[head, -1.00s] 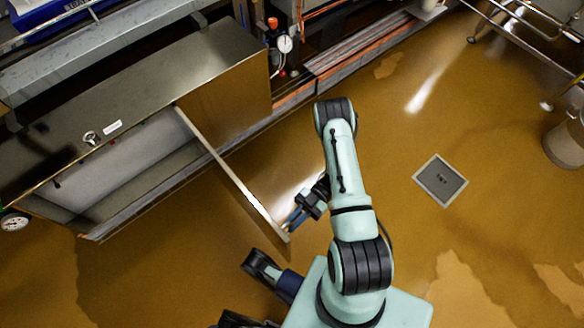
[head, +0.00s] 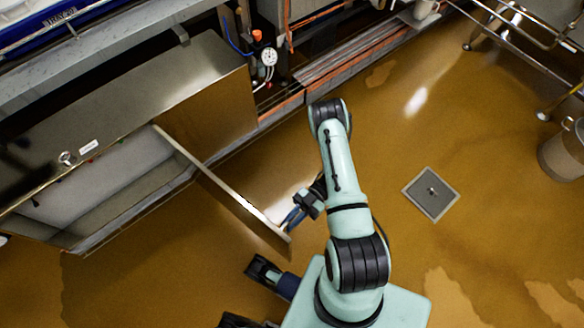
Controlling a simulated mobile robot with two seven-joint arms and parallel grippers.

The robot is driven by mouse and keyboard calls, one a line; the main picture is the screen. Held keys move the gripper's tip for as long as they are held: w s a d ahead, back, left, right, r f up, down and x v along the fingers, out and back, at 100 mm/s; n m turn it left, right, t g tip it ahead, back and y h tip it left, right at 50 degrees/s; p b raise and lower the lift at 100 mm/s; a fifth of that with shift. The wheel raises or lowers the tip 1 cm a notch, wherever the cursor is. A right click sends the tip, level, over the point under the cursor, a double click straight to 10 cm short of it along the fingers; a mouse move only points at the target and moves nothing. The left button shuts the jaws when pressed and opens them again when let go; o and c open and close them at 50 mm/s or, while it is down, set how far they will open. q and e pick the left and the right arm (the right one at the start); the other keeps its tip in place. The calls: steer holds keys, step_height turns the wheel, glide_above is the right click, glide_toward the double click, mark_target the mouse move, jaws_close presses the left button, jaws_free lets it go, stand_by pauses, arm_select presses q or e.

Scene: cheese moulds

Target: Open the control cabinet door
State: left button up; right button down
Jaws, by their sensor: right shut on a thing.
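The control cabinet (head: 205,85) is the long steel box at the left. Its door (head: 222,193) stands wide open, swung out over the floor from the right end of the opening. The pale interior (head: 107,178) shows. My right gripper (head: 292,217) is shut at the door's free end, on the door's right side. Its fingers are small here, and the exact part they grip, edge or handle, is hard to make out. A round knob (head: 67,158) sits on the cabinet's top near the opening. My left gripper is not clearly in view.
A pressure gauge (head: 268,57) with pipes stands behind the cabinet's right end. A floor drain (head: 431,193) lies to the right of my arm. A metal frame (head: 510,40) and a steel bin (head: 563,155) are at the right. The floor between is clear.

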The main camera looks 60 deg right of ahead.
steer(key=shift+w+d, duration=0.2)
steer(key=shift+w, duration=0.1)
steer(key=c, duration=1.2)
jaws_free()
steer(key=shift+w, duration=0.1)
steer(key=shift+o, duration=0.2)
steer(key=v, duration=1.3)
steer(key=shift+s+b, duration=0.25)
steer(key=shift+b, duration=0.05)
steer(key=shift+d, duration=0.15)
steer(key=shift+s, duration=0.1)
